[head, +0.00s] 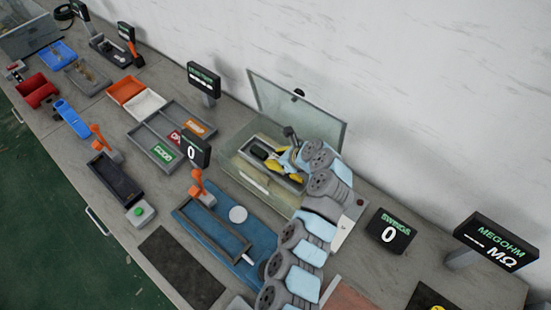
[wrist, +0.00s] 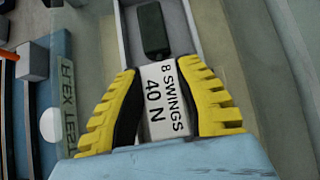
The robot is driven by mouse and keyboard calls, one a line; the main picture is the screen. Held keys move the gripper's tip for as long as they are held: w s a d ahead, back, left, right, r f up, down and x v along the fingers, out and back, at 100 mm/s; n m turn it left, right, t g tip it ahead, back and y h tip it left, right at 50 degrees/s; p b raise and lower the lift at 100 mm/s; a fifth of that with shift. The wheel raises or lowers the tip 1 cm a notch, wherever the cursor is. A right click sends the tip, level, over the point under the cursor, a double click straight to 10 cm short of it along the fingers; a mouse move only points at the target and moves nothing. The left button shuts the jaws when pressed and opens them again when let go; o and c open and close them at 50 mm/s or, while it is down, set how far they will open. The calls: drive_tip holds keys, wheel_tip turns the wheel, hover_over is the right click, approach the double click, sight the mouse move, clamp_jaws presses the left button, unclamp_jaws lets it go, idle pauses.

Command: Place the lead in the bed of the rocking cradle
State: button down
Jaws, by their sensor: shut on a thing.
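The rocking cradle (head: 296,186) is a grey trough inside a clear-walled box with its lid up. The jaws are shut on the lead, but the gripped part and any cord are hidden.
The raised clear lid (head: 320,110) stands behind the cradle. A "FLEX TEST" sign (wrist: 68,110) is at its front. A counter reading 0 (head: 388,232) stands to the right. A blue mat with a grey tray (head: 215,222) lies in front, and a sorting tray (head: 150,140) to the left.

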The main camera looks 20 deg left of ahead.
drive_tip(key=shift+w, duration=0.1)
drive_tip(key=c, duration=0.8)
unclamp_jaws()
drive_tip(key=shift+d+r, duration=0.3)
drive_tip(key=shift+r, duration=0.05)
drive_tip(key=v, duration=1.1)
drive_tip(key=shift+p, duration=0.4)
drive_tip(key=shift+d, duration=0.1)
